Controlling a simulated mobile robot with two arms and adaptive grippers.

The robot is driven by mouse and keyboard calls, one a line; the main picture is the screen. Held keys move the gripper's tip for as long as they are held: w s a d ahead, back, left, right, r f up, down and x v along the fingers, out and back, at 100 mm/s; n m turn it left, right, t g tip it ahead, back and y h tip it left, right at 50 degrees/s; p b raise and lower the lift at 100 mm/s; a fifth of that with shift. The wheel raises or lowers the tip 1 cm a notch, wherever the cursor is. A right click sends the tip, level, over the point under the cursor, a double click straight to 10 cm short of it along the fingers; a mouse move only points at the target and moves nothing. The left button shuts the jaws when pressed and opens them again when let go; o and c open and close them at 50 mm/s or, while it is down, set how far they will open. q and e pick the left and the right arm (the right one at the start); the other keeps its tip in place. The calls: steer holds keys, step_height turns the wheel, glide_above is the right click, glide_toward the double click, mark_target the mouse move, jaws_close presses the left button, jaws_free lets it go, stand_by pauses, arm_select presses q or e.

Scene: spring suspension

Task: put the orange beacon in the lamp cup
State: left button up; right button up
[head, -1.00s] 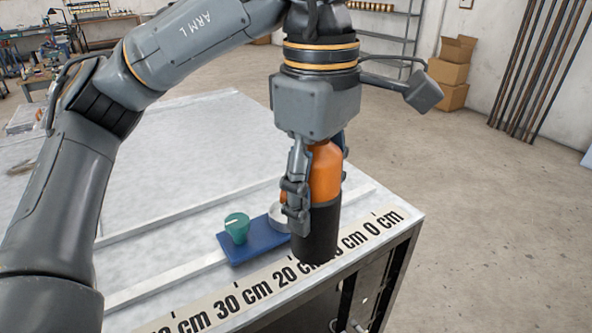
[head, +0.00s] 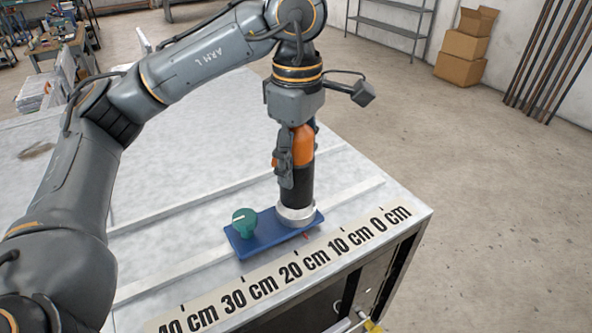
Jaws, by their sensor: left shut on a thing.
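The orange beacon (head: 303,146) has an orange upper body and a black lower part, and it stands upright. My left gripper (head: 294,160) is shut on its orange part from above. The silver lamp cup (head: 296,215) sits at the right end of a blue base plate (head: 262,240). The beacon's black lower end meets the cup's rim and hides the cup's inside. I cannot tell how deep it sits. My right gripper is not in view.
A green knob (head: 243,222) stands on the left part of the blue plate. A centimetre scale strip (head: 262,287) runs along the table's front edge. Raised strips cross the pale table (head: 205,150). Cardboard boxes (head: 463,55) stand far behind on the floor.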

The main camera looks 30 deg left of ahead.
mark_target(296, 176)
arm_select(q)
steer(key=shift+w+a+f, duration=0.1)
steer(key=shift+a+f, duration=0.05)
steer(key=shift+f, duration=0.2)
step_height(296, 176, down, 3)
steer(key=shift+w+a+f+p, duration=0.15)
steer(key=shift+p, duration=0.35)
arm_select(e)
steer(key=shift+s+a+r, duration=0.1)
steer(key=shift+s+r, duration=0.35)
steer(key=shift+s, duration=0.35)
arm_select(q)
steer(key=shift+f, duration=0.15)
steer(key=o, duration=1.3)
steer(key=shift+c, duration=0.2)
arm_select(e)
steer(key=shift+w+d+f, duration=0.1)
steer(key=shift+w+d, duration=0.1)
arm_select(q)
steer(key=shift+r, duration=0.2)
step_height(296, 176, up, 3)
steer(key=shift+r+b, duration=0.1)
steer(key=shift+b, duration=0.55)
step_height(296, 176, up, 9)
steer(key=shift+f+p, duration=0.1)
steer(key=shift+p, duration=0.35)
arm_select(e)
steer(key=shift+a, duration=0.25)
